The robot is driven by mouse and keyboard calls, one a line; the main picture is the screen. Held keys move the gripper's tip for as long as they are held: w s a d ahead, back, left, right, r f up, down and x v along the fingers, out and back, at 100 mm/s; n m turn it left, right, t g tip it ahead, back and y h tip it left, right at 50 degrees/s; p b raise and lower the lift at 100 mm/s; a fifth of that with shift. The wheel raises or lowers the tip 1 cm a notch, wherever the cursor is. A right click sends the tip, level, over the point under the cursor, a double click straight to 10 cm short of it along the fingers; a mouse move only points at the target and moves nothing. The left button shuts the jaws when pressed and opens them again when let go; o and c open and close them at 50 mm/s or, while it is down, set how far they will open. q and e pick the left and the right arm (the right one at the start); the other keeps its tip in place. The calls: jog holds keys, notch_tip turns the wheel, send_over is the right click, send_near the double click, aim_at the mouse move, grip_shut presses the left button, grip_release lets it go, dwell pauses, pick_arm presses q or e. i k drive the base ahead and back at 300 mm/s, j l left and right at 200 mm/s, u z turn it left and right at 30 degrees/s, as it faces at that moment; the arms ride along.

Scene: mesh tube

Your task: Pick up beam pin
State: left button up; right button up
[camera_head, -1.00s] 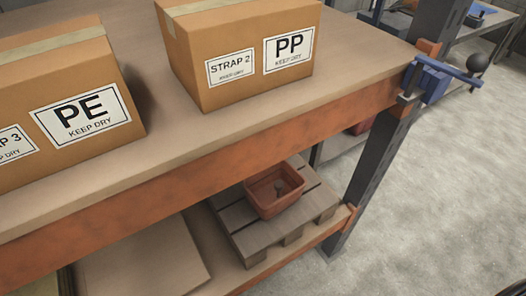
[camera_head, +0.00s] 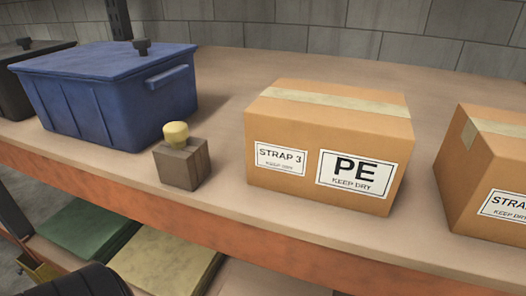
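I cannot tell for sure which thing is the beam pin. A wooden block (camera_head: 182,165) with a rounded yellow knob (camera_head: 176,133) on top stands at the bench's front, between the blue bin and a carton. Neither of my grippers is in view.
A carton marked PE and STRAP 3 (camera_head: 275,180) stands on the bench (camera_head: 225,205), with another carton (camera_head: 480,165) at the right edge. A grey block wall (camera_head: 320,35) is behind. Green (camera_head: 85,228) and yellowish (camera_head: 165,258) flat pieces lie below the bench top.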

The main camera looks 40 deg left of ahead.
aim_at(176, 133)
jog(key=k+l+u, duration=0.15)
jog(key=u, duration=1.5)
